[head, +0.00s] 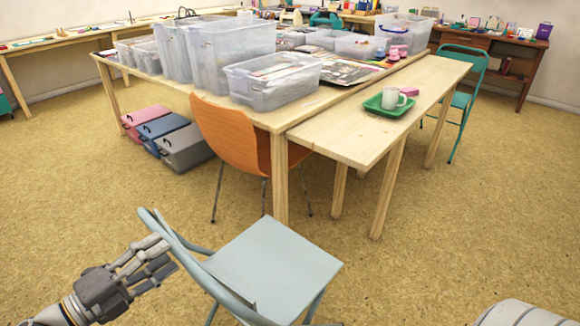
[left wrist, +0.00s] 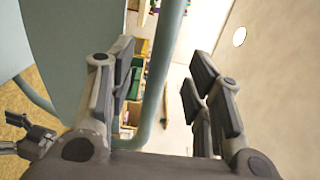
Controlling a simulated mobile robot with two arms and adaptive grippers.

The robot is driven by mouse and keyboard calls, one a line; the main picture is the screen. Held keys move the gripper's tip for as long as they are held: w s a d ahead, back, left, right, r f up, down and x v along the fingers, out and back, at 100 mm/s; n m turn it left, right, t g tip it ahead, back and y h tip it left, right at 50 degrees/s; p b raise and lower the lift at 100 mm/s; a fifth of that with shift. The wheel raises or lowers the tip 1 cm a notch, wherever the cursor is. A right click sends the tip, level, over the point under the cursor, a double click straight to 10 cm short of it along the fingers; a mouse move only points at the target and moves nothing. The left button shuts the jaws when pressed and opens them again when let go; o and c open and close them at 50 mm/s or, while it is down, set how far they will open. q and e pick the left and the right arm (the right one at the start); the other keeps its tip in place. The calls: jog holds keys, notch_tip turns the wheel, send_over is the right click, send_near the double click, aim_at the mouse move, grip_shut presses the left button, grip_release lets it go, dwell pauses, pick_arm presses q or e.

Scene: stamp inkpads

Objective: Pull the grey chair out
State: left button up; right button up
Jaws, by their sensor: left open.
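The grey chair (head: 270,264), a pale blue-grey folding chair, stands at the bottom centre of the head view, apart from the tables. Its backrest is at its left side, seen nearly edge-on. My left gripper (head: 158,262) is open at the upper part of that backrest. In the left wrist view, the chair's curved frame tube (left wrist: 165,75) shows between the spread fingers of my left gripper (left wrist: 160,85). I cannot tell whether a finger touches it. A small part of what looks like my right gripper (left wrist: 22,132) shows at the lower left there.
An orange chair (head: 226,138) stands at the large table (head: 303,108), behind the grey chair. A narrower table (head: 362,135) holds a green tray (head: 374,109) with a mug. Crates (head: 184,148) lie under the large table.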

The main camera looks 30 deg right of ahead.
pick_arm(q)
jog(key=v, duration=0.4)
